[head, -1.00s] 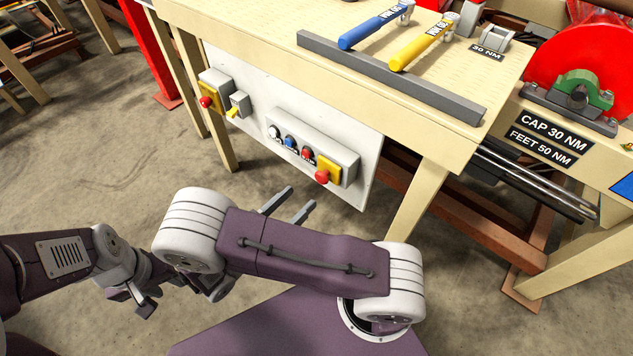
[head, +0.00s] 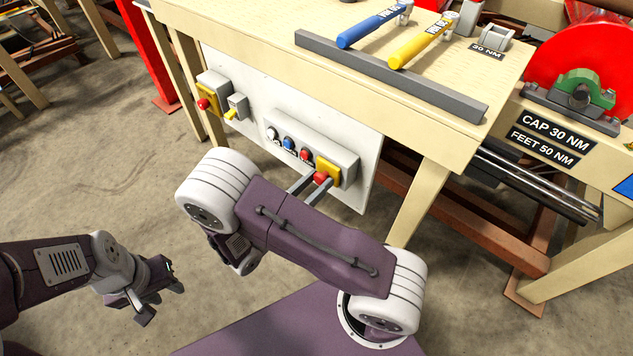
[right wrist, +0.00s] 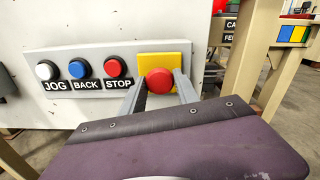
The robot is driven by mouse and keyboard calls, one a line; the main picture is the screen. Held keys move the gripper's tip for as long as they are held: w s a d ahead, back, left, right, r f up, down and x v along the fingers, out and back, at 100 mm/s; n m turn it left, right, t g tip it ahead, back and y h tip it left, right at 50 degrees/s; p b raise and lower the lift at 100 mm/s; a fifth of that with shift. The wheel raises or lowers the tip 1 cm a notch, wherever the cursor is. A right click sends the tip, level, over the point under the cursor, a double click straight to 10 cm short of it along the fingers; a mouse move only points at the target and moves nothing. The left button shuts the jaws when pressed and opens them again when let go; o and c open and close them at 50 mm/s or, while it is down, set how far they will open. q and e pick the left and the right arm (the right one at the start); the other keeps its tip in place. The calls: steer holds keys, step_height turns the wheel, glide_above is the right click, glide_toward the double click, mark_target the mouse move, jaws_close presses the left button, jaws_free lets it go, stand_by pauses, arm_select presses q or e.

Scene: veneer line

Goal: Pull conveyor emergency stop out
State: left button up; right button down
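The conveyor emergency stop is a red mushroom button on a yellow plate (head: 330,170), at the right end of a grey control box. The red button (right wrist: 160,81) shows fully in the right wrist view. My right gripper (head: 318,181) has its two fingers on either side of the button, with the tips about level with it. The fingers look apart; whether they touch the button's sides is hard to tell. My left gripper (head: 160,302) is open and empty, low at the left, away from the panel.
White, blue and red buttons (right wrist: 115,68) sit left of the stop on the same box. The wooden bench (head: 260,30) overhangs the panel, with blue and yellow torque wrenches on top.

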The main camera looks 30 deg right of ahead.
steer(key=shift+s+a+r+p, duration=0.1)
steer(key=shift+a+r+p, duration=0.2)
steer(key=shift+p, duration=0.4)
steer(key=shift+s+a+f, duration=0.1)
steer(key=shift+a+f, duration=0.1)
steer(key=shift+f, duration=0.2)
steer(key=c, duration=0.9)
jaws_free()
steer(key=shift+r, duration=0.1)
steer(key=p+v, duration=0.1)
steer(key=v, duration=0.8)
